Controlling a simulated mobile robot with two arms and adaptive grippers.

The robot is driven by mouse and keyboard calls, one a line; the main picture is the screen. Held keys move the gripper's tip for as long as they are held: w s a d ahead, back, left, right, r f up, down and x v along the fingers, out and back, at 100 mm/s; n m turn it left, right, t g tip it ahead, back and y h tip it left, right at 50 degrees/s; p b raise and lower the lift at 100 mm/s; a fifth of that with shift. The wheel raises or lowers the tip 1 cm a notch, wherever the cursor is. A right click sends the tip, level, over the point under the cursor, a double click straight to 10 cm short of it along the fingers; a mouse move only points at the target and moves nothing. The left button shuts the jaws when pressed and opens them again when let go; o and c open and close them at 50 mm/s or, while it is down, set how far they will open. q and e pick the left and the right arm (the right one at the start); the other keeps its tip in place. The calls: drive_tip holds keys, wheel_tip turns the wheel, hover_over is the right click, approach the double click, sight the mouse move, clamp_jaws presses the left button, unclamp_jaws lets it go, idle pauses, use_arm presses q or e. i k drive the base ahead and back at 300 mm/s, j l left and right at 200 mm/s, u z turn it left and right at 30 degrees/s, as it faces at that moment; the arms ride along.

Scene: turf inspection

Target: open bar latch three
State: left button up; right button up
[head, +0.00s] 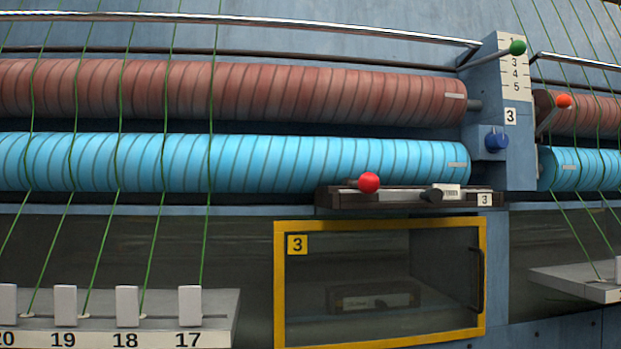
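A dark bar-shaped fixture (400,202) with a small label 3 sits below the blue roller, and I take it to be bar latch three. A red ball knob (369,183) stands at its left part. A pale bar runs from the knob to the right, with a dark knob (432,195) and a small white tag near its right end. I cannot tell whether the latch is open or shut. Neither of my grippers is in view.
Below is a yellow-framed window door (279,290) marked 3, with a dark handle (477,280) at right. Red (250,92) and blue (250,163) rollers lie above. Green threads cross at left and right. A post (515,150) carries green and blue knobs; an orange knob (564,100) is beside it.

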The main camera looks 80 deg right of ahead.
sight(367, 184)
drive_tip(key=z, duration=3)
